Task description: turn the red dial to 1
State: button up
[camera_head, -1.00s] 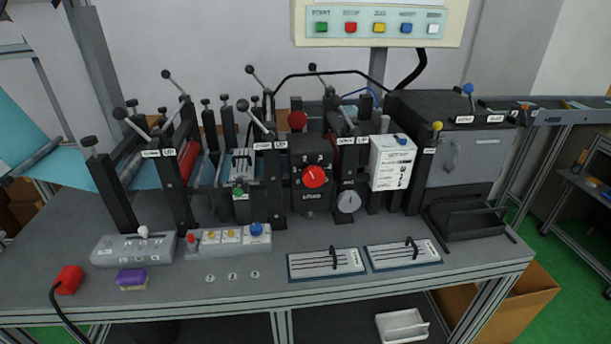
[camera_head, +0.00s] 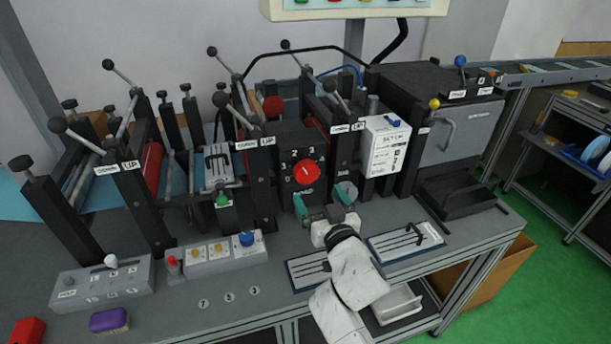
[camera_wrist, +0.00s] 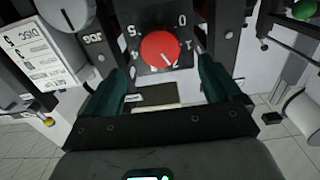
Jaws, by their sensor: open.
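The red dial (camera_head: 306,172) sits on the front of a black box (camera_head: 286,140) with white numbers around it. In the wrist view the dial (camera_wrist: 160,48) shows large at the top centre, upside down. Its white pointer mark runs toward the lower right, near the number 2; the number 1 is to the right of it. My gripper (camera_head: 321,201) is open and empty, below and in front of the dial. In the wrist view its two teal fingers (camera_wrist: 163,68) are on either side of the dial in the picture; I see no contact.
A white labelled box (camera_head: 386,145) stands right of the dial. Button boxes (camera_head: 210,254) and slider panels (camera_head: 405,240) lie on the bench. Black lever posts stand left of the dial.

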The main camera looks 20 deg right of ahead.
aim_at(308, 176)
jog(key=w+b, duration=0.1)
jog(key=w, duration=0.7)
jog(key=shift+w, duration=0.2)
jog(key=c, duration=1.1)
